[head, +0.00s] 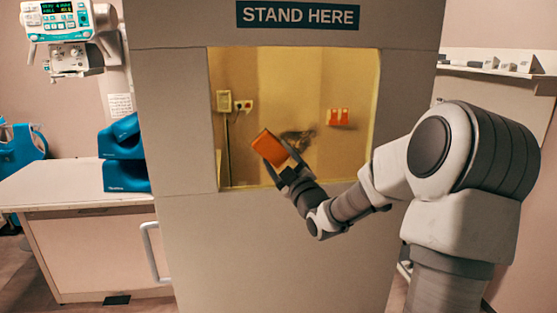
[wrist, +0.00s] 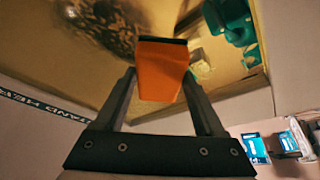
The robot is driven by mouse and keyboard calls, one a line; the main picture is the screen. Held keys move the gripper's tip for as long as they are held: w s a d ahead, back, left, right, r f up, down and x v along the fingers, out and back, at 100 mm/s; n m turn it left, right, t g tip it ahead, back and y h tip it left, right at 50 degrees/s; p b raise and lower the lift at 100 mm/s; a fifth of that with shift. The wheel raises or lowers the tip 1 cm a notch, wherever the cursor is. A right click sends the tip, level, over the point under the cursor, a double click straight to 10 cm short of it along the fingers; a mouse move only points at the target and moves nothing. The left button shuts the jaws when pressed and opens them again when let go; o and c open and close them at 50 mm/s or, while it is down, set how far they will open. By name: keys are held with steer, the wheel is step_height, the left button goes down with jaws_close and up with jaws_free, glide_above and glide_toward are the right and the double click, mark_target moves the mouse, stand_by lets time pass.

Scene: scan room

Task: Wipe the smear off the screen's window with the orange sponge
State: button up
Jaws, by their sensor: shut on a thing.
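The screen (head: 165,100) is a tall pale panel with a yellowish window (head: 300,80) in its upper half. A dark smear (head: 298,139) is on the window, right of the middle and low; it also shows in the wrist view (wrist: 115,22) at the upper left. My gripper (head: 275,170) is shut on the orange sponge (head: 267,149) in front of the lower left of the window, left of the smear. In the wrist view the sponge (wrist: 160,75) sits between the two fingers. I cannot tell whether the sponge touches the window.
A "STAND HERE" sign (head: 298,15) is above the window. A white counter (head: 75,184) with blue supports (head: 124,155) stands to the left. A medical device (head: 62,22) hangs at the upper left. A shelf (head: 495,72) is on the wall at right.

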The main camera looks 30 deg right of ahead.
steer(key=shift+w, duration=0.3)
steer(key=shift+d, duration=0.1)
